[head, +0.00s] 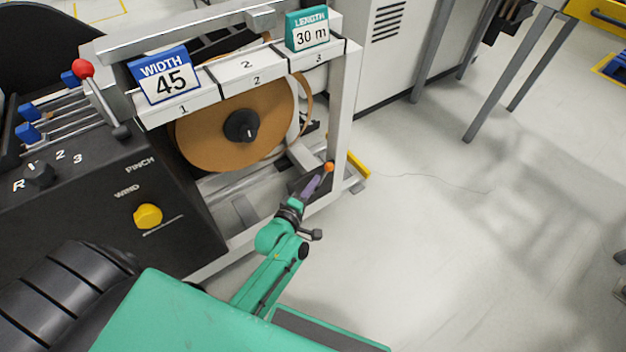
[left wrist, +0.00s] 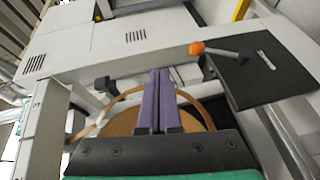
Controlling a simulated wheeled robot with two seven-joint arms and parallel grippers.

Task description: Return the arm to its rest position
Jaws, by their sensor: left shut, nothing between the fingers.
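My left arm is green and reaches up from the bottom of the head view. Its left gripper (head: 318,179) has purple fingers that are closed together and empty. In the head view they appear close to an orange-tipped lever (head: 329,166) at the machine's lower right. In the left wrist view the closed fingers (left wrist: 158,72) point at the machine frame, and the orange knob (left wrist: 197,48) stands to their right, apart from them. My right gripper is not in view.
The banding machine holds a brown tape roll (head: 215,135) behind a white frame with a blue width sign (head: 163,76) and a green length sign (head: 307,30). A black control panel (head: 95,190) with a yellow knob (head: 148,216) is at left. Open floor (head: 460,250) lies right.

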